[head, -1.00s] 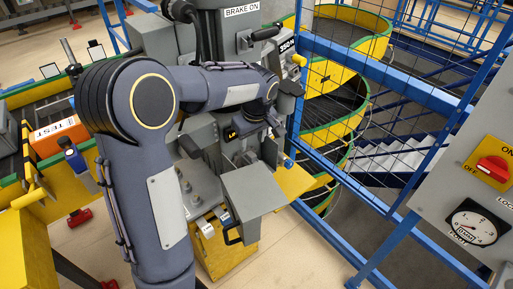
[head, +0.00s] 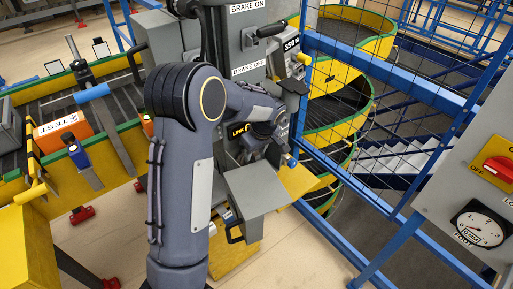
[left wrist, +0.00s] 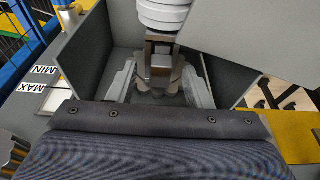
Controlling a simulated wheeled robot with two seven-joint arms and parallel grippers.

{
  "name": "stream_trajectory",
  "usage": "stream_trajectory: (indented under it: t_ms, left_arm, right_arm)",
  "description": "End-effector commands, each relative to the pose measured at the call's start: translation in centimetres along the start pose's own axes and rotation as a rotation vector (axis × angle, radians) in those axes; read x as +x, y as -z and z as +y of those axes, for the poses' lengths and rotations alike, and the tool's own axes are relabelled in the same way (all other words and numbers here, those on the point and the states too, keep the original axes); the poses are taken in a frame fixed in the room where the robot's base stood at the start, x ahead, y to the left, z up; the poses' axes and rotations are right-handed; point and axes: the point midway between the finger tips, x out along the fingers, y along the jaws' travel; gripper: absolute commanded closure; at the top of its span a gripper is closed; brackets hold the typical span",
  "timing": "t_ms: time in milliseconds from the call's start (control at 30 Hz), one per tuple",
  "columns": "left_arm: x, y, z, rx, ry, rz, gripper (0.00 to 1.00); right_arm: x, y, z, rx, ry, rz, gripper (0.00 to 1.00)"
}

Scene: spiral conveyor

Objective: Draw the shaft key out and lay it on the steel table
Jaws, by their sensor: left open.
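My left gripper (head: 246,157) is at the grey drive unit in the middle of the head view, partly hidden by my own arm. In the left wrist view the gripper (left wrist: 160,86) is open, with one grey finger on each side of a metal shaft end (left wrist: 161,62). This shaft end hangs below a pale ribbed cylinder (left wrist: 163,14). Whether the fingers touch it I cannot tell. I cannot make out the shaft key for certain; it may be hidden at the shaft. I cannot identify the steel table. My right gripper is not in view.
A grey slanted panel (head: 252,188) stands just in front of the gripper. Grey walls (left wrist: 232,72) surround the shaft closely. A blue mesh fence (head: 400,85) and spiral conveyor (head: 345,75) lie to the right. An orange TEST box (head: 62,131) lies on the left conveyor.

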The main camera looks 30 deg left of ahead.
Motion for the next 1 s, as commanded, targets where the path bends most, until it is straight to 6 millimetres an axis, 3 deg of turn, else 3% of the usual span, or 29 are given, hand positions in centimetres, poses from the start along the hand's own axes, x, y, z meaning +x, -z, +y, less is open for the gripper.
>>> stream_trajectory:
  t_ms: [167,500,533,567,700,1000]
  left_arm:
    - [-0.01,-0.01,-0.01,0.0,0.0,0.0,0.57]
    - [-0.04,-0.01,-0.01,0.001,0.0,0.0,1.0]
    - [-0.04,-0.01,-0.01,0.001,0.0,0.0,1.0]
    - [-0.05,-0.01,-0.01,0.0,0.0,0.0,0.84]
    - [-0.05,0.0,-0.01,0.0,0.0,0.0,1.0]
    - [-0.55,0.14,0.0,0.001,0.0,0.0,1.0]
  right_arm:
    - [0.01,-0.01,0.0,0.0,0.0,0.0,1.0]
    - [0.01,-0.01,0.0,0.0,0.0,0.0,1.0]
    - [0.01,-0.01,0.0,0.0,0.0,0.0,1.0]
    - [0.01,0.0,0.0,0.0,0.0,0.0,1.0]
    - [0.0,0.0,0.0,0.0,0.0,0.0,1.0]
    - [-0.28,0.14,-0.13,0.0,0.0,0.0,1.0]
